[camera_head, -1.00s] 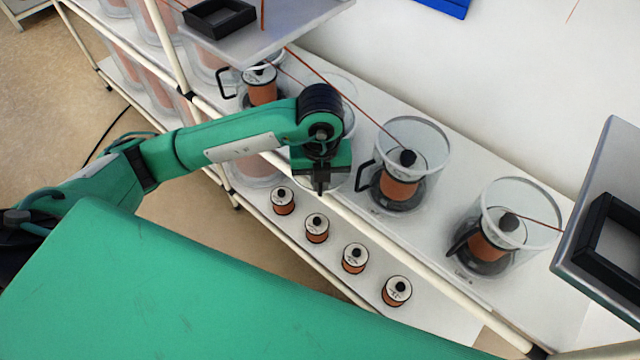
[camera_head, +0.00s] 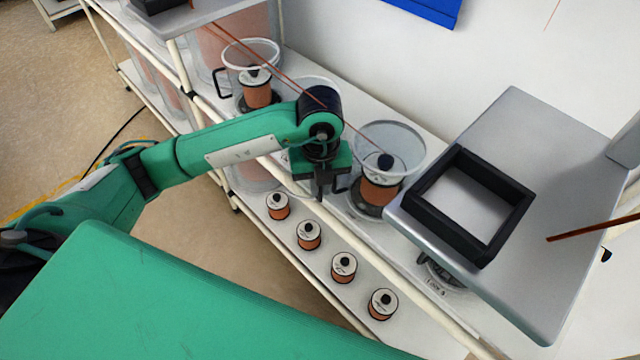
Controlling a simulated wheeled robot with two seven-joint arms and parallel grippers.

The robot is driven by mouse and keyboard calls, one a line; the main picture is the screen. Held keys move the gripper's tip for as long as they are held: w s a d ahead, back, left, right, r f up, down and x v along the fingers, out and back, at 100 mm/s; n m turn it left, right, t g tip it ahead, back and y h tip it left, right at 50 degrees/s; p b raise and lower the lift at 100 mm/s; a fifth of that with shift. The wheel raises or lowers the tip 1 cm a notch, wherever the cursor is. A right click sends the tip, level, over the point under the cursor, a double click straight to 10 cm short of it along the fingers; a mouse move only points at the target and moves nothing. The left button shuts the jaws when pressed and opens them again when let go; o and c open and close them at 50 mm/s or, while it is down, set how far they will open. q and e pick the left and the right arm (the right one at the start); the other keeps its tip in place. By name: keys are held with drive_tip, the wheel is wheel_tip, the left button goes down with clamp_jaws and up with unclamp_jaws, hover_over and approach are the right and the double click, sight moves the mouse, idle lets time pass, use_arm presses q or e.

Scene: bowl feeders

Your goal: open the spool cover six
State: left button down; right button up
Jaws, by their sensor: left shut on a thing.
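My left gripper (camera_head: 320,186) points down over the shelf edge in the middle of the view and is shut. Its fingertips are small, and the handle between them is mostly hidden. The clear spool cover behind my left arm shows only part of its rim (camera_head: 312,82). To its right, another clear cover (camera_head: 408,140) stands around a copper spool (camera_head: 380,188). To the left, a clear cover (camera_head: 238,66) with a black handle surrounds a spool (camera_head: 256,90). I cannot read which cover is number six. My right gripper is not in view.
A grey metal plate with a black square frame (camera_head: 470,205) overhangs the shelf at right and hides the cover beneath. Several small spools (camera_head: 343,267) line the lower shelf. A white shelf rail (camera_head: 400,270) runs below the covers. Copper wires cross above.

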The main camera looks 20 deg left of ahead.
use_arm(q)
drive_tip(key=shift+w+r, duration=0.15)
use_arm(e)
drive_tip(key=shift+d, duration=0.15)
